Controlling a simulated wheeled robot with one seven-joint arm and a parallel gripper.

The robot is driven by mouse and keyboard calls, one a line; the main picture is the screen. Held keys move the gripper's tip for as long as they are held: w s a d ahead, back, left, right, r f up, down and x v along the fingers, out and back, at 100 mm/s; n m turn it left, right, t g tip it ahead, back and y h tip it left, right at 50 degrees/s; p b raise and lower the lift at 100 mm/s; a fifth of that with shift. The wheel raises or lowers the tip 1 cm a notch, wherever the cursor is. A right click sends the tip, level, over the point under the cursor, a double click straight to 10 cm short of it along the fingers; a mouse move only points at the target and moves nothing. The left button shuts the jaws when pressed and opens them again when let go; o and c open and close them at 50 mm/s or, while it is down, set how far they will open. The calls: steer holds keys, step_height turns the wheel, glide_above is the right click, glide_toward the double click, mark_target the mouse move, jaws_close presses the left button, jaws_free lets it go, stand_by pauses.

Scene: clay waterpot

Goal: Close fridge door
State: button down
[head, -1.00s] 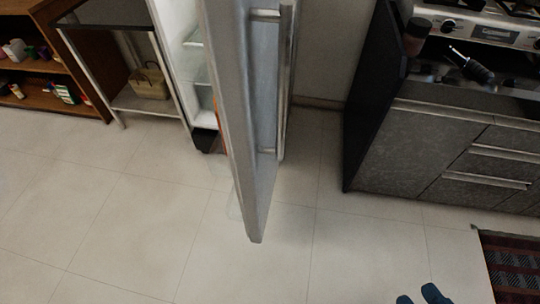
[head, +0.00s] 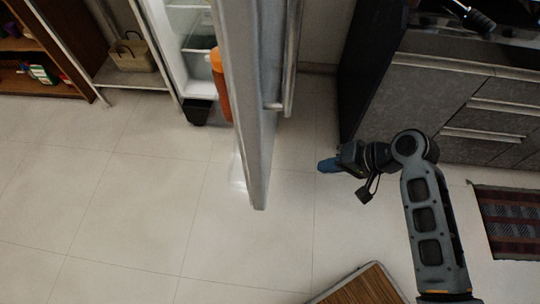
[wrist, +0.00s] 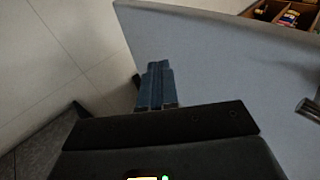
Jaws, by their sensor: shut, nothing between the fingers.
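The grey fridge door (head: 256,130) stands wide open in the head view, seen nearly edge-on, with its long bar handle (head: 292,60) on the right face. The white fridge interior (head: 185,45) with shelves shows to its left. My gripper (head: 325,165) is shut and empty, to the right of the door's lower part and apart from it in the head view. In the wrist view the blue fingertips (wrist: 157,68) are together in front of the door's flat face (wrist: 215,65). Whether they touch it cannot be told. A handle end (wrist: 307,107) shows at the right.
An orange bottle (head: 220,85) sits inside the door. A dark counter with drawers (head: 460,110) stands to the right, and a patterned rug (head: 510,220) lies at the lower right. A wooden shelf (head: 45,55) is at the left. The floor (head: 130,200) is clear.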

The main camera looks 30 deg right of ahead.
steer(key=w+r+y, duration=0.2)
steer(key=w+r, duration=0.1)
steer(key=w, duration=0.1)
steer(key=a+r+x, duration=0.1)
steer(key=r+x, duration=0.1)
steer(key=x, duration=1.1)
steer(key=shift+w+a+g+b, duration=0.3)
steer(key=shift+w, duration=0.05)
steer(key=shift+a+r, duration=0.1)
